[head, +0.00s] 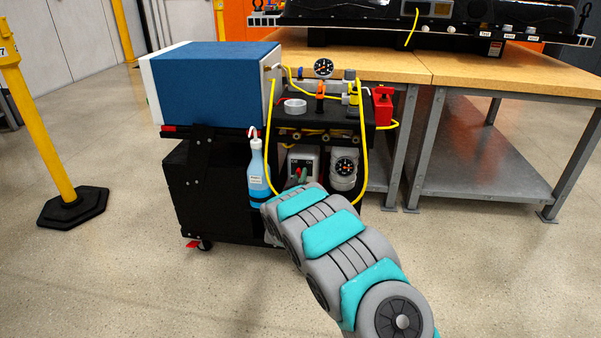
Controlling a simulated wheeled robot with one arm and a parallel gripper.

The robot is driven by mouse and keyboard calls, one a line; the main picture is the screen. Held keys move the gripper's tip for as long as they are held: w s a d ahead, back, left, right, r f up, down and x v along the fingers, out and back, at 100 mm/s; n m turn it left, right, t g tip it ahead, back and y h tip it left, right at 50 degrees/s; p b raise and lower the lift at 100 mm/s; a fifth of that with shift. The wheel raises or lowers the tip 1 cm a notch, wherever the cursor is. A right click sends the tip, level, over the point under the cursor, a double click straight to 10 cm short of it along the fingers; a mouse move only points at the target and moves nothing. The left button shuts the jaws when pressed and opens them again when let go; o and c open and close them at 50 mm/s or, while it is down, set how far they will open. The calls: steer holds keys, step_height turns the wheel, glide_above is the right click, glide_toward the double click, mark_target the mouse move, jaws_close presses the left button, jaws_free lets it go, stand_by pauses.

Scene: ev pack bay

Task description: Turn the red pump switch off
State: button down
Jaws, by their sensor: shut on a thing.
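A pale grey box (305,157) with dark marks on its face sits in the lower bay of the black cart. A small red part (303,172), possibly the pump switch, shows low on its front beside a small green part. Its setting is too small to read. My arm reaches from the lower right towards this bay and covers the area just below the box. My gripper is hidden behind my arm, so I cannot see its fingers or whether they touch the switch.
A workbench (500,75) stands behind.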

steer(key=shift+r+n, duration=0.1)
steer(key=shift+n, duration=0.4)
steer(key=c, duration=0.9)
jaws_free()
steer(key=shift+s+a, duration=0.2)
steer(key=shift+s, duration=1.1)
steer(key=shift+s+a, duration=0.2)
steer(key=shift+s, duration=1.05)
steer(key=shift+s+a, duration=0.2)
steer(key=shift+s, duration=1.1)
